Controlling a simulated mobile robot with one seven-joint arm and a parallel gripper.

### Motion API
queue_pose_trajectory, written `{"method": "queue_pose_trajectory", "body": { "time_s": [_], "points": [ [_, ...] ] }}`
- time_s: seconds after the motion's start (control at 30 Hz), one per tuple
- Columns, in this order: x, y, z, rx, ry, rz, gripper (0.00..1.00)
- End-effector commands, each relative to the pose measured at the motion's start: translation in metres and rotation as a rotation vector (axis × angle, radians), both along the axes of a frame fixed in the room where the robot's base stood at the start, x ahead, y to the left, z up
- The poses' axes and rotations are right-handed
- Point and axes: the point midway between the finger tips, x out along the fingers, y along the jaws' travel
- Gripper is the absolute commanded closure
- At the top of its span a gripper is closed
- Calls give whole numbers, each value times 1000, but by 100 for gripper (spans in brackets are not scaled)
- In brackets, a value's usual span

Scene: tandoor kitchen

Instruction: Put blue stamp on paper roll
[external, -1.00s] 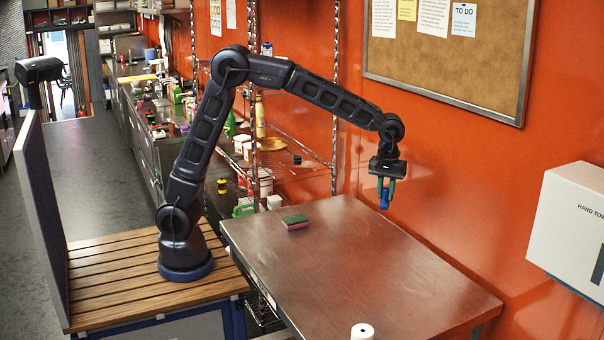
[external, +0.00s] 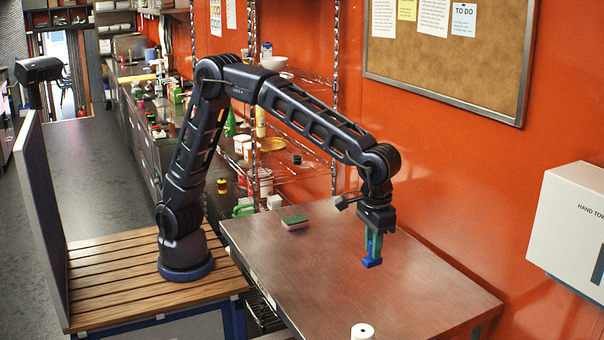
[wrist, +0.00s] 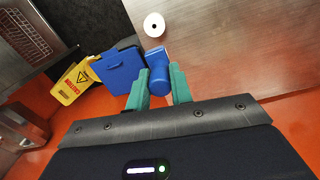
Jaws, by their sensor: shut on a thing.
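My gripper (external: 374,244) has green fingers and is shut on the blue stamp (external: 371,263). It holds the stamp above the steel table (external: 300,264), apart from the paper roll. In the wrist view the stamp (wrist: 158,68) sits between the two green fingers (wrist: 159,88). The white paper roll (external: 362,331) stands upright at the table's front edge, partly cut off by the picture's bottom. It also shows in the wrist view as a white disc with a dark centre hole (wrist: 154,25), beyond the stamp.
A green and pink sponge (external: 295,222) lies at the table's back left. A hand towel dispenser (external: 572,228) hangs on the right wall. The wrist view shows a blue bin (wrist: 110,70) and a yellow caution sign (wrist: 76,80) on the floor. The tabletop's middle is clear.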

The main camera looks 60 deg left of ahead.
Motion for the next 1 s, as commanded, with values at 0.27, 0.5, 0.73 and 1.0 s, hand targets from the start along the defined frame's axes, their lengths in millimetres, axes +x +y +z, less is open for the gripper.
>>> {"method": "queue_pose_trajectory", "body": {
  "time_s": [0.27, 0.5, 0.73, 1.0],
  "points": [
    [-18, -11, -15, 3, 2, -41, 100],
    [-18, -10, -66, 4, 3, -40, 100],
    [-17, -11, -115, 2, 2, -40, 100],
    [-17, -11, -152, 0, 0, -40, 100]
  ]
}}
